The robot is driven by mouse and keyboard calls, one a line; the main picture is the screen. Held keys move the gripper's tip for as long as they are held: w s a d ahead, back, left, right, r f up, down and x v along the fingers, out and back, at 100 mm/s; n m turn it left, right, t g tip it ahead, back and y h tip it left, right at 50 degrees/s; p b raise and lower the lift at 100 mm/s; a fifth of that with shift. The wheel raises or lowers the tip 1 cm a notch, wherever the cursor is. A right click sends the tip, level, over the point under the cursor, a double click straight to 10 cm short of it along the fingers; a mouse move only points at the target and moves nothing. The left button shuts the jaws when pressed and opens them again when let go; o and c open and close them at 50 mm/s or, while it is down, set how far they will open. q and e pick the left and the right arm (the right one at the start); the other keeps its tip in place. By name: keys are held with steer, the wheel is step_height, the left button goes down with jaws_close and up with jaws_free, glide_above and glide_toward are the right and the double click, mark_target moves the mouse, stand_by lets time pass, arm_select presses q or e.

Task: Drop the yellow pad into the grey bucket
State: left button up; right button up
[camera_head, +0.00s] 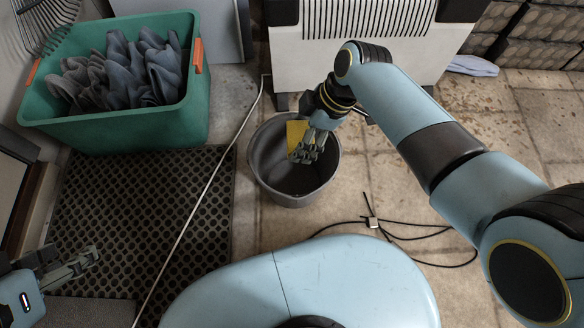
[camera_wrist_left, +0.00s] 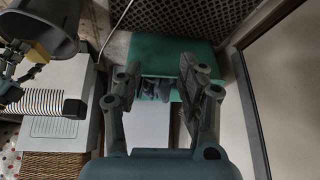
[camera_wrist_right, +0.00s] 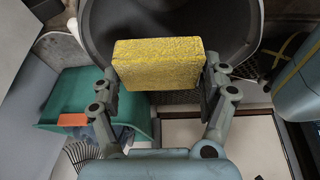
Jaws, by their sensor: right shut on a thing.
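The yellow pad (camera_head: 295,135) is a rough rectangular block held over the mouth of the grey bucket (camera_head: 265,180). My right gripper (camera_head: 306,150) is shut on it. In the right wrist view the yellow pad (camera_wrist_right: 158,64) sits between the two fingers of my right gripper (camera_wrist_right: 160,85), with the bucket (camera_wrist_right: 255,25) behind it. The bucket stands upright on the tiled floor; its visible inside looks empty. My left gripper (camera_head: 85,262) is at the lower left, away from the bucket. In the left wrist view my left gripper (camera_wrist_left: 160,88) is open with nothing between its fingers.
A green crate (camera_head: 130,130) of grey cloth stands left of the bucket. A perforated black mat (camera_head: 140,210) lies in front of it. A white heater (camera_head: 290,60) is behind the bucket. A thin pale cable (camera_head: 205,190) and a dark cable (camera_head: 410,226) cross the floor.

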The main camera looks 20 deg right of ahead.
steer(key=shift+f+b, duration=0.6)
steer(key=shift+f, duration=0.25)
arm_select(q)
steer(key=f+t, duration=0.2)
steer(key=f, duration=0.1)
steer(key=shift+w, duration=0.3)
arm_select(e)
steer(key=shift+f, duration=0.1)
arm_select(q)
steer(key=shift+r+t, duration=0.1)
steer(key=shift+t, duration=0.2)
arm_select(e)
steer(key=o, duration=0.9)
steer(key=v, duration=1.2)
